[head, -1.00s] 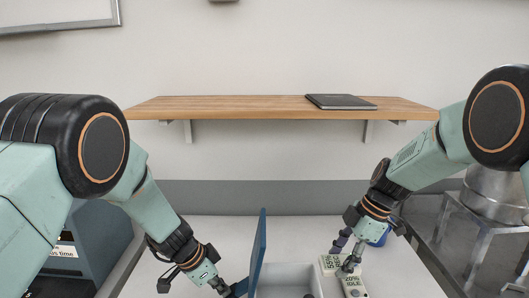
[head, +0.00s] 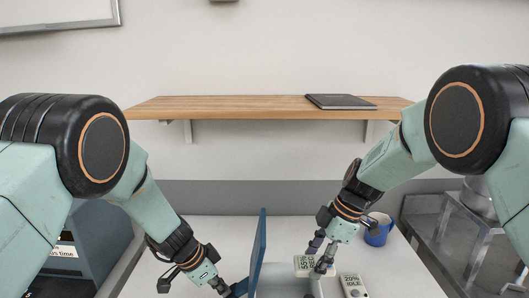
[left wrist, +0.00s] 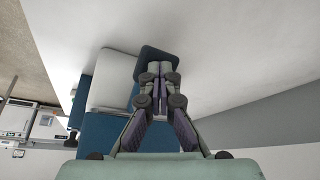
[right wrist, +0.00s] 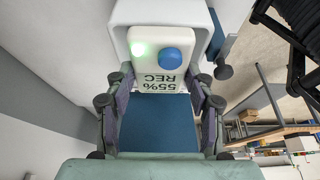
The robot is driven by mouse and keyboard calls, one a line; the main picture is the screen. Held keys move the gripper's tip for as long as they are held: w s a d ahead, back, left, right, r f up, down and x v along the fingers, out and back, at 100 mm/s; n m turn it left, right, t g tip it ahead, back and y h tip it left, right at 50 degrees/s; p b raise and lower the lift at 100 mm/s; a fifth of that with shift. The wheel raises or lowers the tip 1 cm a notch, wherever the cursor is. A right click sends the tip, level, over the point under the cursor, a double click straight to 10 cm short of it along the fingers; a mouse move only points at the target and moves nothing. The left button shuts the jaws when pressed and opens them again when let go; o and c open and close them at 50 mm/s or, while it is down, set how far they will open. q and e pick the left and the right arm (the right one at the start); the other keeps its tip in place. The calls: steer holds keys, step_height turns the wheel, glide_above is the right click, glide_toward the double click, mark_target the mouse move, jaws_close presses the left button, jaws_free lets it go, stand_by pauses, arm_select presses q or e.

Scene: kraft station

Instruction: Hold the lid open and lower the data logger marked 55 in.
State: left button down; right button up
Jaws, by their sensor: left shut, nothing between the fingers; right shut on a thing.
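The data logger marked 55 (head: 303,263) is a pale block; the right wrist view shows it (right wrist: 150,65) with a green light, a blue knob and "55% REC". My right gripper (head: 319,270) is shut on it, above the right part of the pale box (head: 283,270). The box's blue lid (head: 259,248) stands open, nearly upright, on its left. My left gripper (head: 239,291) is shut and empty, low beside the lid's outer face; it also shows in the left wrist view (left wrist: 157,75). Whether it touches the lid is unclear. The box's lower part is cut off by the frame edge.
A second logger reading 20% IDLE (head: 353,284) lies right of the box. A blue mug (head: 378,231) stands behind it. A wooden shelf (head: 230,108) with a dark flat object (head: 340,101) hangs above. The white table is clear behind the box.

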mark_target(301, 262)
steer(key=shift+a, duration=1.5)
steer(key=shift+f, duration=2.2)
steer(key=o, duration=1.3)
steer(key=shift+c, duration=0.2)
steer(key=shift+r, duration=6.05)
